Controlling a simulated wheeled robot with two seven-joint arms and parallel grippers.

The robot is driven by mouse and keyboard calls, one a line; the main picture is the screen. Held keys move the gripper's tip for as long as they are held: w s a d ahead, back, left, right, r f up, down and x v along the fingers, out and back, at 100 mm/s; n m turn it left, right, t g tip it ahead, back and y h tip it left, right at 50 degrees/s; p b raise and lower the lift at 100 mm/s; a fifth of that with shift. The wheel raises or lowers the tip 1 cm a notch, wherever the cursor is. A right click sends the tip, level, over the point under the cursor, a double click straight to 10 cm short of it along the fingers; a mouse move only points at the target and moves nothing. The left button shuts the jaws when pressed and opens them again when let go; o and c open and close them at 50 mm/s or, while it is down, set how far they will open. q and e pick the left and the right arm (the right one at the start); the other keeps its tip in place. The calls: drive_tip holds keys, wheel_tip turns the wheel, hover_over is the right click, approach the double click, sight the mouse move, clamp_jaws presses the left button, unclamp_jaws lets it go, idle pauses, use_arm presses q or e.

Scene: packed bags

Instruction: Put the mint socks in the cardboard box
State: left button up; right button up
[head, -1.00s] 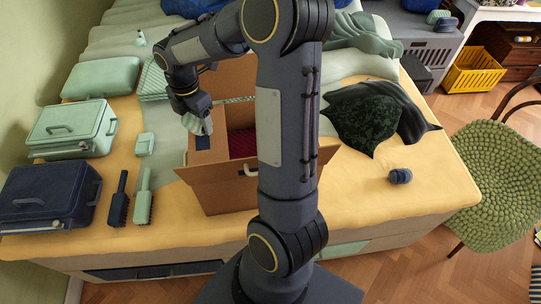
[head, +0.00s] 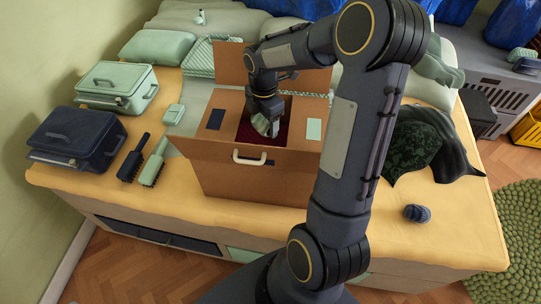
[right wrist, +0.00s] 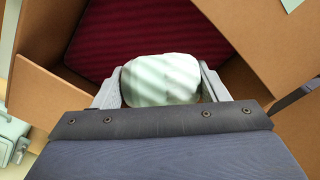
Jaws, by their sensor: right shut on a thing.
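The cardboard box (head: 240,180) stands open on the bed with its flaps spread and a white handle on its front. My right gripper (head: 266,130) points down into the box opening. It is shut on the mint socks (right wrist: 162,80), a pale mint bundle between its two fingers in the right wrist view. The socks (head: 262,125) show only partly in the head view. Below them is a dark red surface (right wrist: 150,30) inside the box; I cannot tell whether the socks touch it. My left gripper is not in view.
Left of the box are a mint case (head: 117,85), a navy case (head: 75,138), two brushes (head: 152,165) and a small mint case (head: 174,114). Right are dark clothes (head: 425,145) and a navy sock bundle (head: 417,213). The upright back flap (head: 228,65) stands behind the gripper.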

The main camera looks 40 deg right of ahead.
drive_tip(key=shift+s+d+f, duration=0.1)
drive_tip(key=shift+s+f, duration=0.05)
drive_tip(key=shift+f, duration=0.4)
wheel_tip(320, 180, down, 10)
drive_tip(key=shift+r, duration=0.1)
drive_tip(key=o, duration=1)
